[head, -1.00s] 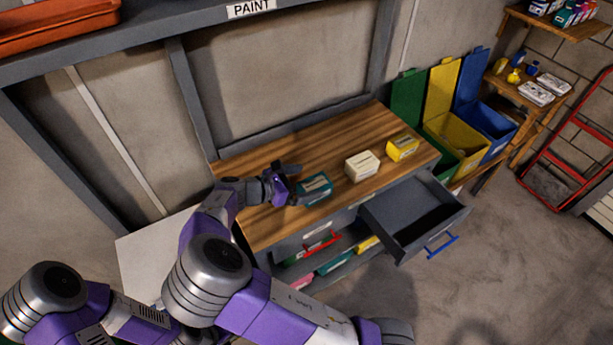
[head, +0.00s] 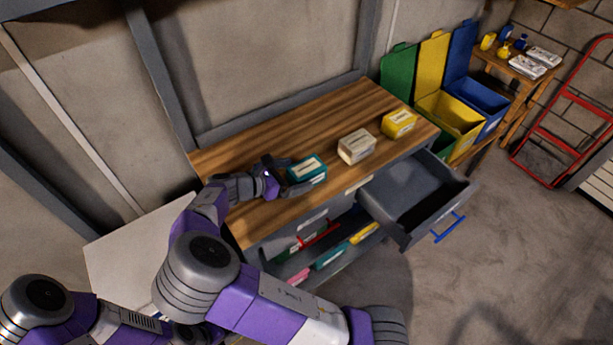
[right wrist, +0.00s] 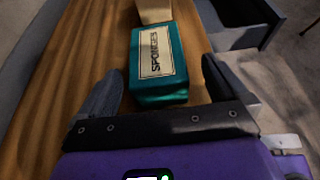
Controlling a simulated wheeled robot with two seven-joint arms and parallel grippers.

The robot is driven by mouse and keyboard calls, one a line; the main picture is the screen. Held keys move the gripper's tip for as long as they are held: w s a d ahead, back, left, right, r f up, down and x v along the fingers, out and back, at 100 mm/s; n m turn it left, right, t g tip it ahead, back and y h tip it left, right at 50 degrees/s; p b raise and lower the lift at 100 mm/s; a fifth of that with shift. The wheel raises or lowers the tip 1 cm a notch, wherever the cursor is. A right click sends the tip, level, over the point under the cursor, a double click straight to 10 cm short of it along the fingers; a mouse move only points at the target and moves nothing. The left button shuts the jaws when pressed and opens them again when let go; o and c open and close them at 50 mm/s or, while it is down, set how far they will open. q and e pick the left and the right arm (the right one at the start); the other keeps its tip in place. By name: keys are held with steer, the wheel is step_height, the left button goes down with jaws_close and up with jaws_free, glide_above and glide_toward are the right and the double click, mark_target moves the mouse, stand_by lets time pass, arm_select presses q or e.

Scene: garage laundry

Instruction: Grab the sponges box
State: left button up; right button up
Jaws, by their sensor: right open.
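The teal sponges box (head: 307,169) lies on the wooden worktop near its front edge, left of a cream box. In the right wrist view, the sponges box (right wrist: 158,62) has a pale label reading SPONGES facing up. My right gripper (head: 283,175) is close to the left end of the sponges box. In the right wrist view, the gripper (right wrist: 158,92) is open, with one finger on each side of the box's near end. A gap shows on each side. The far end of the box reaches beyond the fingertips. My left gripper is not in view.
The cream box (head: 357,146) and a yellow box (head: 398,124) stand farther right on the worktop (head: 290,125). An empty grey drawer (head: 408,195) stands open at the front right. A lower drawer holds several coloured boxes. Green, yellow and blue bins stand beyond the worktop.

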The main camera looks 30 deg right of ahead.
mark_target(307, 171)
steer(key=b+x, duration=0.1)
steer(key=x, duration=0.4)
steer(key=shift+w+a+f+b, duration=0.1)
steer(key=shift+w+f+b, duration=0.05)
steer(key=shift+b, duration=0.15)
steer(key=shift+d, duration=0.35)
steer(key=shift+c, duration=0.2)
steer(key=c, duration=1.1)
